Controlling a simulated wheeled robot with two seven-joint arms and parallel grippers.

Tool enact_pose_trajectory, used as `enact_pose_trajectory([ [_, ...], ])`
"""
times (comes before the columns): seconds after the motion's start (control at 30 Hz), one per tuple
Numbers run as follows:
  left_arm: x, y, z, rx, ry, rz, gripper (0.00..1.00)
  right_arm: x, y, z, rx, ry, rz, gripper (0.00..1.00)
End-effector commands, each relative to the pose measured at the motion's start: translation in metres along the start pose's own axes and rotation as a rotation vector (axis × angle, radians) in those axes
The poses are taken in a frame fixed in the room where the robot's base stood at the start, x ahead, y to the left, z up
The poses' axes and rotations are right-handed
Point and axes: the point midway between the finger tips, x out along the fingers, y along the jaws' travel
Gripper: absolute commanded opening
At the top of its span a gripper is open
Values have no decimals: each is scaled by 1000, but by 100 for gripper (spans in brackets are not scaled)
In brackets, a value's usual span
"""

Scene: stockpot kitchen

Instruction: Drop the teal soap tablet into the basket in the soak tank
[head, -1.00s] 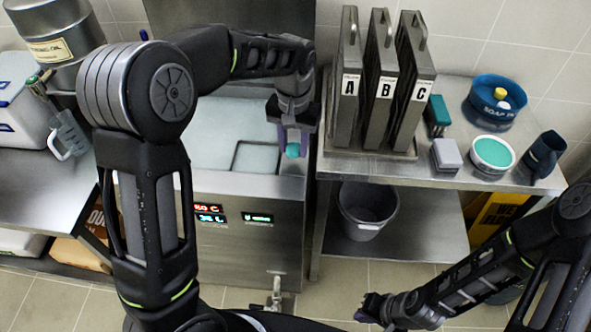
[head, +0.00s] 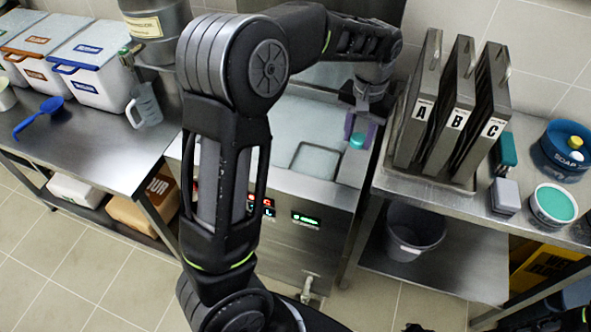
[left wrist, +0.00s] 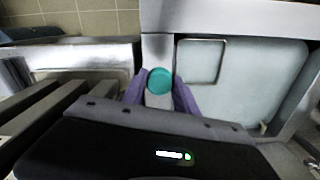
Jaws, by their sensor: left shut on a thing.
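The teal soap tablet (head: 357,141) is a small round disc held between the purple fingers of my left gripper (head: 361,133). The left wrist view shows the tablet (left wrist: 160,81) between the fingertips, in line with the tank's metal rim. The soak tank (head: 268,135) has a pale surface, and the basket (head: 297,163) shows there as a square metal outline. In the head view the gripper and tablet are to the right of the basket. In the left wrist view the basket (left wrist: 219,62) lies right of the tablet. Of my right gripper, at most a dark sliver shows at the bottom edge.
Upright panels A, B and C (head: 455,110) stand on the right-hand shelf, close to my left gripper. A grey box (head: 506,196), a teal-topped tub (head: 553,205) and a blue soap tub (head: 565,150) stand beyond. A grey bucket (head: 415,232) is below. A jug (head: 145,105) stands left.

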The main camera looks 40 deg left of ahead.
Motion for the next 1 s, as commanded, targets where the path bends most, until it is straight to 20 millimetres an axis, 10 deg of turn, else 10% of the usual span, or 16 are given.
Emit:
enact_pose_trajectory([
  [0.1,-51,-44,4,-85,4,0,0,-29,-8,2,4,-7,7,0],
  [0.33,-103,-104,19,-202,0,3,0,-52,-14,5,10,-18,16,0],
  [1.0,-98,-115,24,-224,-5,4,0,-52,-13,5,12,-19,18,0],
])
